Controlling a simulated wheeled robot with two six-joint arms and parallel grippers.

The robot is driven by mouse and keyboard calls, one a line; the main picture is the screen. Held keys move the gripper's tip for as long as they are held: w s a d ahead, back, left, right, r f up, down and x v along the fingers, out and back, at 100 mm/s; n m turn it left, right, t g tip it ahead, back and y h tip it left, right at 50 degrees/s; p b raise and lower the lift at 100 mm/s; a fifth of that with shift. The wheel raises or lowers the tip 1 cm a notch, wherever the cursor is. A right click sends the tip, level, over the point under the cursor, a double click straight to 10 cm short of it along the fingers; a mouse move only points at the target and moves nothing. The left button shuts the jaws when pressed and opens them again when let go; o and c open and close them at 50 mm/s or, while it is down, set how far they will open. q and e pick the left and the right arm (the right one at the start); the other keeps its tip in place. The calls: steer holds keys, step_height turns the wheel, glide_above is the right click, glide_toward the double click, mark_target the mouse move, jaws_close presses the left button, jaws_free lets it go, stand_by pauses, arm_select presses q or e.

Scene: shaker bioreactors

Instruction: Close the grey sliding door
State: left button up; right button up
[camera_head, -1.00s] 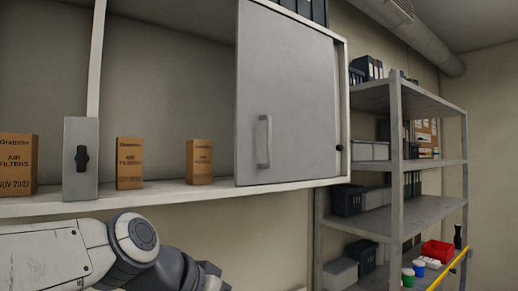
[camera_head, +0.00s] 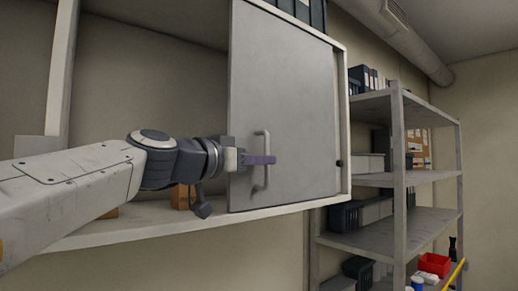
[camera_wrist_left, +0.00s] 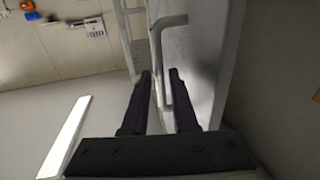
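The grey sliding door (camera_head: 292,95) covers the right part of the wall cabinet; the part to its left stands uncovered. Its upright handle (camera_head: 267,144) is a pale metal bar near the door's left edge. My left gripper (camera_head: 268,160) is at the middle of the handle, pointing right. In the left wrist view, the two dark fingers of my left gripper (camera_wrist_left: 160,76) are apart, with the handle (camera_wrist_left: 158,48) running between them. I cannot tell whether either finger touches it. The door (camera_wrist_left: 205,45) is also in that view. My right gripper is not in view.
Cardboard boxes on the cabinet shelf (camera_head: 130,225) are mostly hidden behind my left arm. A metal rack (camera_head: 398,150) stands at the right, with a red bin (camera_head: 434,264) low on it. A round black knob (camera_head: 340,163) is at the cabinet's right edge.

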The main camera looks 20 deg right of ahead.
arm_select(q)
steer(key=shift+p+x, duration=0.5)
steer(key=shift+x, duration=0.85)
jaws_close()
stand_by(0.4)
